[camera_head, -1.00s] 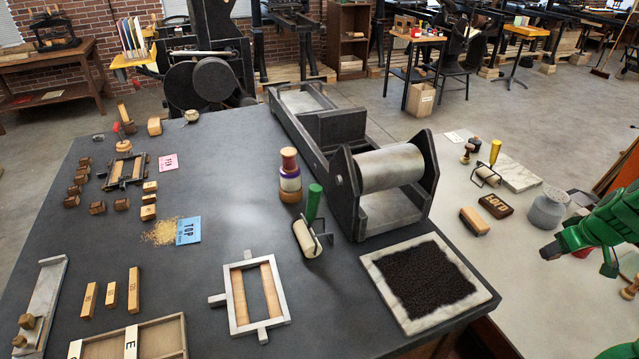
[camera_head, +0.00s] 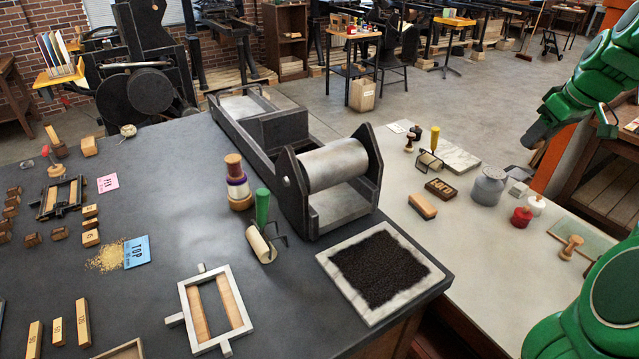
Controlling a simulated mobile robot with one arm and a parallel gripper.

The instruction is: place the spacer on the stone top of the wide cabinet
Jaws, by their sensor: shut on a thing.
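My gripper (camera_head: 606,122), green with dark fingers, shows at the upper right, above the far edge of the pale right-hand top. A broad dark grey top (camera_head: 195,180), crowded with printing tools, fills the left and middle. A pale stone-like top (camera_head: 470,235) lies at the right. The frames do not make certain which is the wide cabinet's. The gripper is apart from both tops.
A roller press (camera_head: 330,175) and an inked slab (camera_head: 385,272) stand on the dark top's right side. A grey pot (camera_head: 488,186), red jar (camera_head: 521,217) and wooden stamp (camera_head: 570,247) stand on the pale top. Its near middle is clear.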

